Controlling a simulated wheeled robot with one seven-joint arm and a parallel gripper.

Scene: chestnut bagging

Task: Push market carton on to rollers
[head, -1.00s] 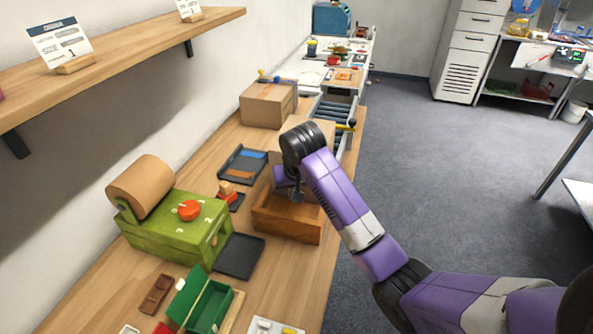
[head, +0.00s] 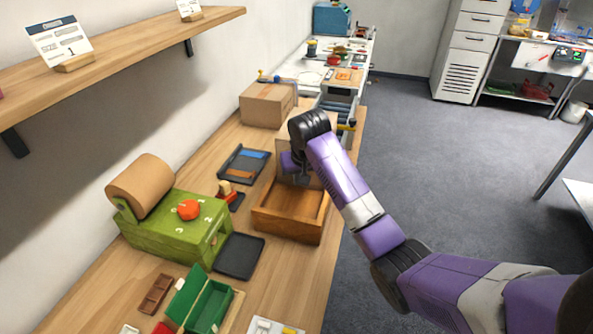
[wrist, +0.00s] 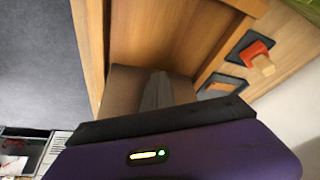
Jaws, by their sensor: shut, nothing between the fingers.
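A tan carton (head: 283,146) stands on the bench at the near end of the rollers (head: 338,106), largely hidden behind my arm. My gripper (head: 301,179) is shut and empty, low at the carton's near face, beyond the far part of an open wooden tray (head: 287,231). In the wrist view, the dark finger (wrist: 157,92) overlaps a brown surface, likely the carton (wrist: 127,84); I cannot tell whether they touch. A second, closed carton (head: 266,105) stands to the left, near the wall.
A black tray (head: 244,165) and a small red-and-wood item (head: 228,194) lie left of the wooden tray. A green machine (head: 178,225) with a paper roll stands nearer. The floor on the right is clear.

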